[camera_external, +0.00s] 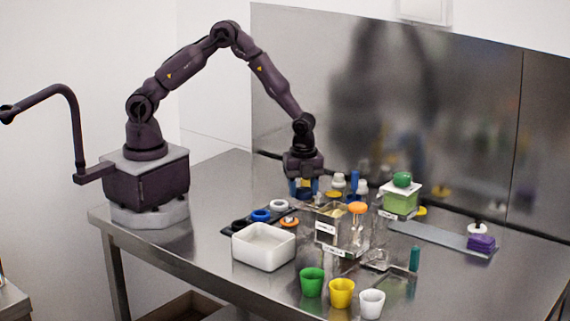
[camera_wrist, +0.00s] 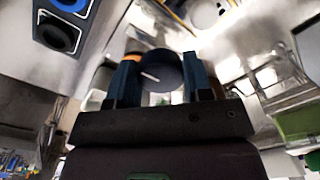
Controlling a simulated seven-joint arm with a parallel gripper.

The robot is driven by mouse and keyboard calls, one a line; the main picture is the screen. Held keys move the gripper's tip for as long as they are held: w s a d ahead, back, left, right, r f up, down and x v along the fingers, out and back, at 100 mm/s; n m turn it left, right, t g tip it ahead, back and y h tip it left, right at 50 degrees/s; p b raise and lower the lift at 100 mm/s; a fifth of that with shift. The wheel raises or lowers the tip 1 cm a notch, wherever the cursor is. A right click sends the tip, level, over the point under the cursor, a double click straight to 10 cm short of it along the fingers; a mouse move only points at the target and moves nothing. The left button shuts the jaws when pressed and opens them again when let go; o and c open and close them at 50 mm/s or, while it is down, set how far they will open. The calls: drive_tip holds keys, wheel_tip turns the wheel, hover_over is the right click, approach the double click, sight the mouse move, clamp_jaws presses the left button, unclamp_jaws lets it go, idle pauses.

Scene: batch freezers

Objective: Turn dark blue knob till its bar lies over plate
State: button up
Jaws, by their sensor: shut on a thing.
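The dark blue knob (camera_wrist: 162,66) is a round disc with a short white mark, in the middle of the wrist view. The mark slants down to the right. My gripper (camera_wrist: 161,82) has its two blue fingers on either side of the knob and is shut on it. In the external view my gripper (camera_external: 303,188) points down behind the metal box. The knob cannot be made out there. I cannot make out its bar or the plate in either view.
A metal box (camera_external: 326,228) and an orange knob (camera_external: 357,207) stand in front of my gripper. A white bin (camera_external: 263,258) and a dark rack with rings (camera_external: 240,225) are nearby. Green (camera_external: 312,281), yellow (camera_external: 341,293) and white (camera_external: 372,303) cups stand at the front.

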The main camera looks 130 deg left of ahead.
drive_tip(key=n, duration=0.8)
drive_tip(key=shift+s+d+n, duration=0.1)
drive_tip(key=shift+d+n, duration=0.05)
drive_tip(key=shift+n, duration=0.15)
drive_tip(key=n, duration=0.4)
drive_tip(key=shift+d, duration=0.1)
drive_tip(key=shift+d+n, duration=0.1)
drive_tip(key=shift+n, duration=2)
drive_tip(key=o, duration=0.9)
drive_tip(key=shift+r, duration=0.1)
